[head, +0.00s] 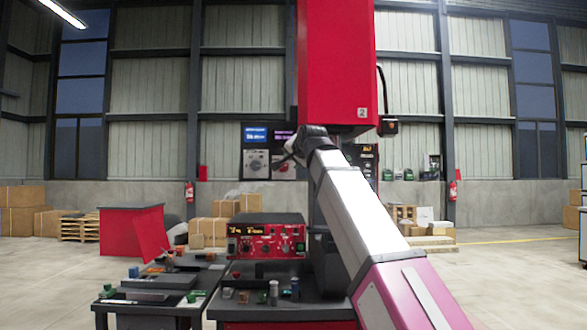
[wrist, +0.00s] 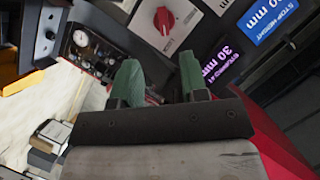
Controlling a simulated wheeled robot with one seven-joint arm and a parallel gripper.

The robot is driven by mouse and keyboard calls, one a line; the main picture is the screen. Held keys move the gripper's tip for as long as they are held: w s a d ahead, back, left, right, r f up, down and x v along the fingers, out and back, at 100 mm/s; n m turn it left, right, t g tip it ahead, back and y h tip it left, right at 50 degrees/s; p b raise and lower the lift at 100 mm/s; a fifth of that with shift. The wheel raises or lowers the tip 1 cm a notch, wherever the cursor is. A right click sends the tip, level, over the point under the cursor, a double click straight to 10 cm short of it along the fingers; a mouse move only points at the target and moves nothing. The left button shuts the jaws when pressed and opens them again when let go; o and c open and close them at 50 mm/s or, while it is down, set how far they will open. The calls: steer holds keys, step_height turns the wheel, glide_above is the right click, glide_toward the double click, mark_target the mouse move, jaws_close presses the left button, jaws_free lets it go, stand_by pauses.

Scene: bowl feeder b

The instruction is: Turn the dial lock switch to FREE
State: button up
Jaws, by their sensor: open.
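A red rotary knob (wrist: 164,19) sits on a white plate (wrist: 140,22) at the top of the wrist view, and I take it as the dial lock switch. The plate's lettering is too small to read, so I cannot tell the knob's setting. My gripper (wrist: 159,60) is open, with green finger pads apart and nothing between them. The fingertips are below the knob in the wrist view and look clear of it. In the head view my gripper (head: 292,151) is in front of the panel and partly covers the red knob's area.
A blue display (wrist: 268,20) and a purple display (wrist: 222,62) adjoin the plate. A pressure gauge (wrist: 81,38) is at the left of the wrist view. A red control box (head: 267,238) stands on the bench below. A dark side table (head: 150,307) stands at left.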

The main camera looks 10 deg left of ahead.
mark_target(285, 167)
steer(key=x, duration=1)
steer(key=shift+w+a+r, duration=0.2)
steer(key=shift+w, duration=0.05)
steer(key=c, duration=0.6)
